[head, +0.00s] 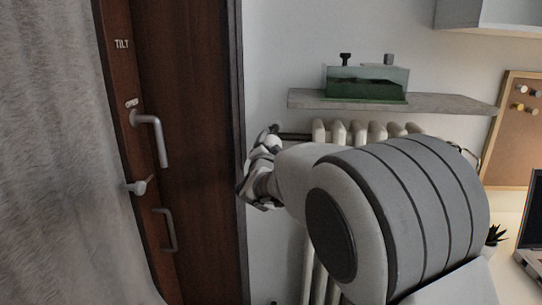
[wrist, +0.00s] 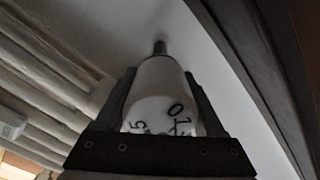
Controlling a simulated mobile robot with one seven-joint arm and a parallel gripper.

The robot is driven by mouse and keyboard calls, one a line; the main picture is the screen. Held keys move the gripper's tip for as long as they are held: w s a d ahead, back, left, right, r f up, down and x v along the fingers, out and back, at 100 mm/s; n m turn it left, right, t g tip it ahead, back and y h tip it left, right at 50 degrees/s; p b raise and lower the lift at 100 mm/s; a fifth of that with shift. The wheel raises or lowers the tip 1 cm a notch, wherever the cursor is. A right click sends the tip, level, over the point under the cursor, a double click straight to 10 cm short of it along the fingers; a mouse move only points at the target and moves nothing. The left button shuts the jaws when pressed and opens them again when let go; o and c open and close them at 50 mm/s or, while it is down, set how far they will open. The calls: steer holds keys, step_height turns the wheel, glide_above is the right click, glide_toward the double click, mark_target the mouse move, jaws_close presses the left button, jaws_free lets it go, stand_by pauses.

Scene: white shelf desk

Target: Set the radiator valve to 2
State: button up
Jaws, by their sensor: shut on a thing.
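The radiator valve (wrist: 157,90) is a white rounded knob on a dark stem, with black numerals on its end face. A 5 and a 0 show among the marks; the lower marks are cut off by my gripper, and I cannot tell the setting. My gripper (wrist: 162,98) has one dark finger on each side of the knob and is shut on it. In the head view my gripper (head: 270,144) is beside the door frame at the radiator's upper left, and a small part of the white knob seems to show there.
The ribbed white radiator (head: 337,131) is partly hidden behind my arm. A grey shelf (head: 450,103) above it carries a green box-like object (head: 367,84). A brown door (head: 190,150) with handles and a grey curtain (head: 55,150) stand at left. A laptop (head: 531,240) is at right.

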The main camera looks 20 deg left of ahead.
steer(key=shift+f+m+b, duration=0.1)
steer(key=shift+m+b, duration=0.3)
steer(key=shift+m, duration=0.1)
steer(key=o, duration=1.3)
steer(key=shift+o, duration=0.2)
steer(key=shift+s, duration=0.1)
steer(key=p+v, duration=0.2)
steer(key=v, duration=1.5)
steer(key=shift+s, duration=0.15)
